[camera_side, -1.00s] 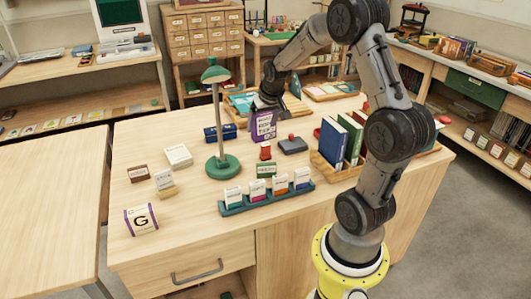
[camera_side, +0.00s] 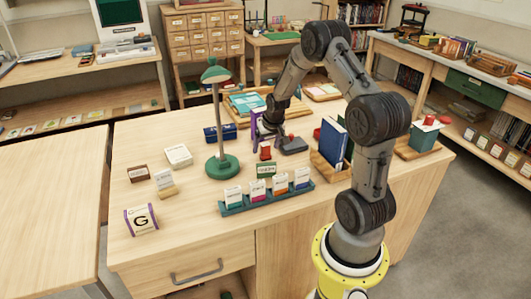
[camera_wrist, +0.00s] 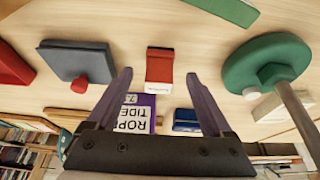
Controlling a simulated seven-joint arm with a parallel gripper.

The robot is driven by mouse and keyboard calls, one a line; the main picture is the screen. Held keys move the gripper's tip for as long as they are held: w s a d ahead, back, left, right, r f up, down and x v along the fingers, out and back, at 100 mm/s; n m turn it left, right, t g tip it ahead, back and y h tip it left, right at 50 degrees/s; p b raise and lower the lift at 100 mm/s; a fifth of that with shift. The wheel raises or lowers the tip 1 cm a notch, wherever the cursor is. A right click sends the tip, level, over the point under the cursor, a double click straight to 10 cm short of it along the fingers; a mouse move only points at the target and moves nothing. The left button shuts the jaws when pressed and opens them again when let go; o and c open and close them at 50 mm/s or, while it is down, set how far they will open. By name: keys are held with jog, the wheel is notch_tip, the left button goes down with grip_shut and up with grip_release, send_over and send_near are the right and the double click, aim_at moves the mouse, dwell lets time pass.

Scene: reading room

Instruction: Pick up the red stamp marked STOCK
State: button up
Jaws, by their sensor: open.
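The red stamp (camera_side: 265,151) stands on the wooden desk, just behind a small green sign in the side view. In the wrist view the red stamp (camera_wrist: 159,64) lies ahead of the fingertips, roughly midway between them, with a pale label on its near end. The label's lettering is too small to read. My gripper (camera_wrist: 161,76) is open and empty, with one finger to each side of the stamp's line. In the side view my gripper (camera_side: 270,124) is behind the stamp and appears above the desk; contact with the stamp cannot be seen.
A grey pad with a red knob (camera_side: 293,145) sits right of the stamp. A green lamp (camera_side: 222,166) stands to its left. A green card rack (camera_side: 266,199) is in front. A purple lettered block (camera_wrist: 137,113) and a blue box (camera_side: 220,133) are behind. A blue book (camera_side: 332,144) stands right.

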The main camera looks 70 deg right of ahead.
aim_at(267, 145)
jog(key=shift+x, duration=1.55)
jog(key=shift+c, duration=0.2)
grip_shut()
